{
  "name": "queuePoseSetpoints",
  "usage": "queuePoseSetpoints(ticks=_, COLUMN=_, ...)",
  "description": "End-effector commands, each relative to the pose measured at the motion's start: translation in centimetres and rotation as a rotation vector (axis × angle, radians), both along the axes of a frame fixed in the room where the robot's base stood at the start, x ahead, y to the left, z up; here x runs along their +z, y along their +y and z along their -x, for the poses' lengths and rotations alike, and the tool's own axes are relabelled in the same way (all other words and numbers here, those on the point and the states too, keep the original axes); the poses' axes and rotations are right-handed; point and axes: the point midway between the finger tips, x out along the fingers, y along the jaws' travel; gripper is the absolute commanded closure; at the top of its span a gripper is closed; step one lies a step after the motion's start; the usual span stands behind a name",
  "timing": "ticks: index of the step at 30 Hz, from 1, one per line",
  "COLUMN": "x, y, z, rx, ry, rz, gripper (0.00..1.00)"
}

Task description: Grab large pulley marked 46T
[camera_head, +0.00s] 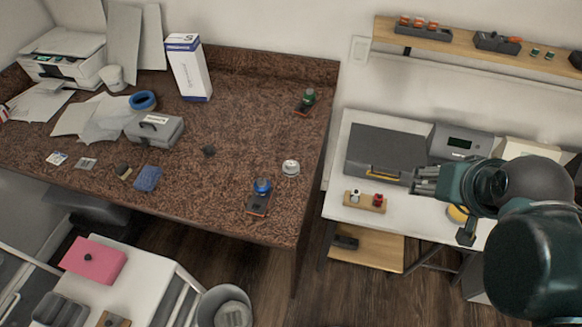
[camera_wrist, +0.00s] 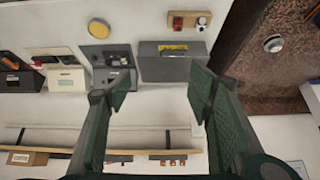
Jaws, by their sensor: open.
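A small round silver-white part (camera_head: 290,167) sits near the right side of the brown worktop. It also shows in the wrist view (camera_wrist: 273,43) at the upper right. It may be the pulley, but no 46T marking can be read. My gripper (camera_head: 422,181) is above the white table at the right, well apart from that part. In the wrist view my gripper (camera_wrist: 162,92) has its two green fingers spread wide with nothing between them.
A dark grey case (camera_head: 383,155) and a wooden block (camera_head: 364,201) with red and white parts stand on the white table (camera_head: 335,170). On the brown worktop (camera_head: 235,130), a blue-topped item (camera_head: 261,187) and a green-topped item (camera_head: 309,96) stand near the round part.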

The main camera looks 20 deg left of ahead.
Motion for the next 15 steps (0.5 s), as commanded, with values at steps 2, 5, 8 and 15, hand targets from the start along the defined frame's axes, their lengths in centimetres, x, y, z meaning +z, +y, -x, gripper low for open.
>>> queuePoseSetpoints(ticks=2, x=0.3, y=0.4, z=-0.5, rx=-0.015, ry=0.009, rz=-0.018, gripper=0.48)
queuePoseSetpoints(ticks=5, x=0.5, y=1.2, z=-1.2, rx=-0.046, ry=0.028, rz=-0.049, gripper=0.48)
queuePoseSetpoints(ticks=8, x=0.7, y=2.1, z=-2.1, rx=-0.087, ry=0.05, rz=-0.088, gripper=0.48)
queuePoseSetpoints(ticks=15, x=1.0, y=4.8, z=-4.4, rx=-0.201, ry=0.115, rz=-0.182, gripper=0.48)
